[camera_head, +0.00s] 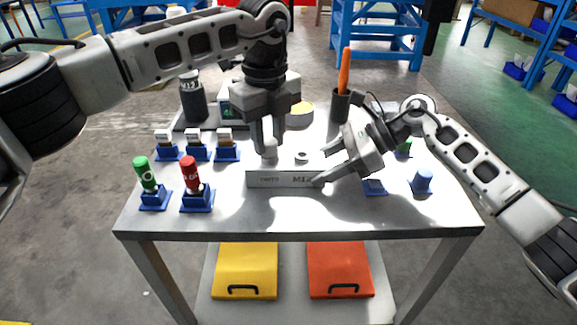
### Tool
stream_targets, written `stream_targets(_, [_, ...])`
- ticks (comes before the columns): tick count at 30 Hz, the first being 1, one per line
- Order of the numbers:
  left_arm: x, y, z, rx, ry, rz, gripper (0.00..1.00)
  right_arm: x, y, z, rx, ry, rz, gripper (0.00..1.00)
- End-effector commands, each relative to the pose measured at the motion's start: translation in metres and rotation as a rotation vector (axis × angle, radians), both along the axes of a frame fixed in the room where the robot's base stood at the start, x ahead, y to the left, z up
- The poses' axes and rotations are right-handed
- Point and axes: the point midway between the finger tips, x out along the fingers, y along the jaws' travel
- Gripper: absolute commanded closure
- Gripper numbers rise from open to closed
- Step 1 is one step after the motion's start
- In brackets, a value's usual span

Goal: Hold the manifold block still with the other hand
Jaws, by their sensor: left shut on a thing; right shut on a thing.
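The manifold block (285,181) is a pale grey, long block with dark lettering on its front face, lying near the middle of the table. My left gripper (268,150) points straight down above the block's left part, shut on a small pale cylindrical piece (270,149) at the block's top. I cannot tell how deep this piece sits in the block. A round port (302,156) shows on the block's top, right of that piece. My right gripper (322,169) reaches in from the right and is shut on the block's right end, hiding that end.
A green-capped bottle (145,174) and a red-capped bottle (190,174) stand in blue holders at the left front. Several small blue stands with white labels (197,150) are behind them. A dark cup with an orange-handled tool (343,85) stands behind. The table's front strip (300,222) is clear.

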Motion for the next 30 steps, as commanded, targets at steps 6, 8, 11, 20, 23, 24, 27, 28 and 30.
stream_targets(6, [0.0009,-0.0003,0.0032,-0.003,-0.005,0.168,1.00,-0.0006,-0.0006,-0.0020,-0.005,0.003,0.001,0.81])
stream_targets(8, [0.0009,-0.0003,0.0032,-0.004,-0.005,0.262,1.00,-0.0006,-0.0006,-0.0020,-0.005,0.003,0.001,0.81])
stream_targets(11, [0.0009,-0.0003,0.0033,-0.004,-0.005,0.387,1.00,-0.0006,-0.0007,-0.0021,-0.005,0.003,0.001,0.81])
stream_targets(20, [0.0009,-0.0003,0.0033,-0.004,-0.005,0.450,1.00,-0.0007,-0.0007,-0.0021,-0.005,0.003,0.001,0.81])
stream_targets(23, [0.0008,-0.0002,0.0030,-0.003,-0.004,0.449,0.47,-0.0007,-0.0006,-0.0021,-0.005,0.003,0.001,0.81])
stream_targets(24, [0.0008,-0.0002,0.0027,-0.003,-0.004,0.449,0.47,-0.0007,-0.0006,-0.0021,-0.005,0.003,0.001,0.81])
stream_targets(27, [0.0006,-0.0001,0.0019,-0.001,-0.003,0.448,0.47,-0.0008,-0.0006,-0.0020,-0.005,0.003,0.001,0.81])
stream_targets(28, [0.0004,0.0000,0.0017,-0.002,-0.002,0.448,0.47,-0.0008,-0.0006,-0.0020,-0.005,0.003,0.001,0.81])
stream_targets(30, [0.0004,0.0000,0.0011,-0.001,-0.001,0.448,0.54,-0.0008,-0.0006,-0.0020,-0.004,0.003,0.001,0.81])
